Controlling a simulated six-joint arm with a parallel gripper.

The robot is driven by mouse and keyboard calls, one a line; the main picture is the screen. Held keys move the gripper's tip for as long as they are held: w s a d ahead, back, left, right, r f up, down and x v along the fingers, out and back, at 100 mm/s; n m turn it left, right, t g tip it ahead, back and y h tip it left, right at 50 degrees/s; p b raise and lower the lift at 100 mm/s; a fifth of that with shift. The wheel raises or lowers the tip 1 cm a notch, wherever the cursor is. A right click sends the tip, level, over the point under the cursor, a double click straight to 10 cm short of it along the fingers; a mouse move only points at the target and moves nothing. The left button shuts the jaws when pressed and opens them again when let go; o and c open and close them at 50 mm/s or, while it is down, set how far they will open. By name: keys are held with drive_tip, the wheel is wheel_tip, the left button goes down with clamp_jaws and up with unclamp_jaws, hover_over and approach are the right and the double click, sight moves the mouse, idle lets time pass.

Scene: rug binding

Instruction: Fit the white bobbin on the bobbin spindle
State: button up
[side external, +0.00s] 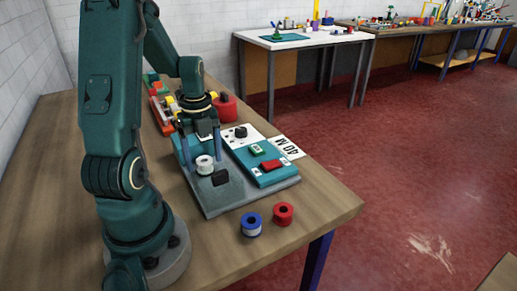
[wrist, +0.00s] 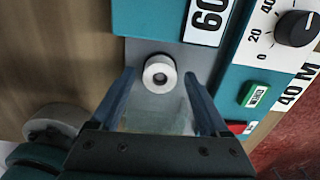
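The white bobbin (side external: 204,164) stands upright on the grey plate of the teal machine in the side view. In the wrist view the white bobbin (wrist: 158,72) shows from above, with a dark centre. I cannot tell whether the bobbin spindle is inside it; no bare spindle is clearly visible. My gripper (side external: 201,157) is over the plate, pointing down, its two blue fingers apart. In the wrist view my gripper (wrist: 160,76) is open, with one fingertip on each side of the bobbin and a gap on both sides.
A blue bobbin (side external: 251,224) and a red bobbin (side external: 283,213) stand on the wooden table (side external: 325,205) in front of the machine. The teal control box (side external: 274,178) with a dial, green button and red switch is to the right.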

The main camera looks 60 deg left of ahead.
drive_tip(key=shift+r, duration=2.6)
drive_tip(key=w+d+r+m, duration=0.1)
drive_tip(key=d, duration=0.1)
drive_tip(key=w+d+r+t, duration=0.1)
drive_tip(key=w+d+r+m+y, duration=0.1)
drive_tip(key=w+d+r, duration=0.1)
drive_tip(key=shift+d+m+t, duration=0.3)
drive_tip(key=shift+d, duration=0.05)
drive_tip(key=s+d+r+n+t, duration=0.1)
drive_tip(key=s+d+n+t, duration=0.1)
drive_tip(key=d+n, duration=0.5)
drive_tip(key=s+d+r+n+t+h, duration=0.1)
drive_tip(key=s+d+r+n+t, duration=0.1)
drive_tip(key=d+n, duration=0.6)
drive_tip(key=s+n, duration=0.1)
drive_tip(key=n, duration=0.4)
drive_tip(key=shift+d+r, duration=0.15)
drive_tip(key=shift+r, duration=0.15)
